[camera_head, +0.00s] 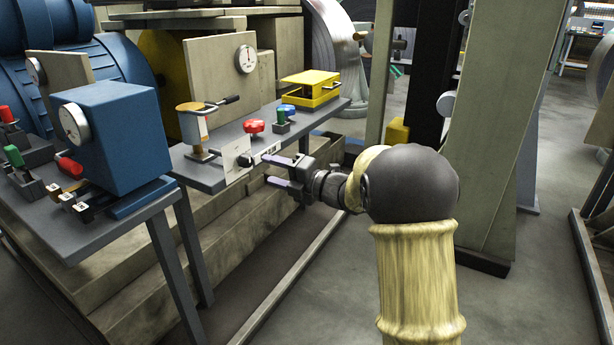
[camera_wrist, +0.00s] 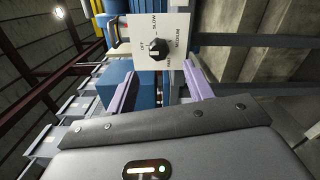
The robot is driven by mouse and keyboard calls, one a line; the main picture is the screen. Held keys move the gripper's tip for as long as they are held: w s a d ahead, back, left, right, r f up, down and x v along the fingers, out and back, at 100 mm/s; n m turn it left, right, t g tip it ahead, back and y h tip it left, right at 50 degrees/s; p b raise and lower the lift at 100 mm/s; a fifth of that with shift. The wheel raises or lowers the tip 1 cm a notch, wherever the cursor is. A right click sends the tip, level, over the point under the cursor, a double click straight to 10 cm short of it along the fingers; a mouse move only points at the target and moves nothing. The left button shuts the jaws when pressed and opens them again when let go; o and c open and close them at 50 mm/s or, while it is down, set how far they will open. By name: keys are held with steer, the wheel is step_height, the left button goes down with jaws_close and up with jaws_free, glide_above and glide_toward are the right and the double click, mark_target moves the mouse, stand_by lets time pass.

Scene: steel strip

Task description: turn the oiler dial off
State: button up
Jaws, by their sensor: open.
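The oiler dial is a black knob (camera_wrist: 157,49) on a white plate (camera_wrist: 172,20) with small printed words around it; one on the left looks like OFF and one above like SLOW. A pale mark shows near the knob's upper edge, but I cannot tell its exact setting. In the head view the knob (camera_head: 245,160) and plate (camera_head: 236,152) are at the bench's front edge, below the oiler with a glass cup (camera_head: 194,130). My gripper (camera_head: 268,170) is open just right of the knob, facing it. In the wrist view my fingers (camera_wrist: 161,75) are spread below the knob, apart from it.
A blue box with a gauge (camera_head: 115,135) stands on the left table. A pale post (camera_head: 505,120) rises right of my arm.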

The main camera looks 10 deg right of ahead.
steer(key=p+v, duration=0.2)
steer(key=v, duration=0.7)
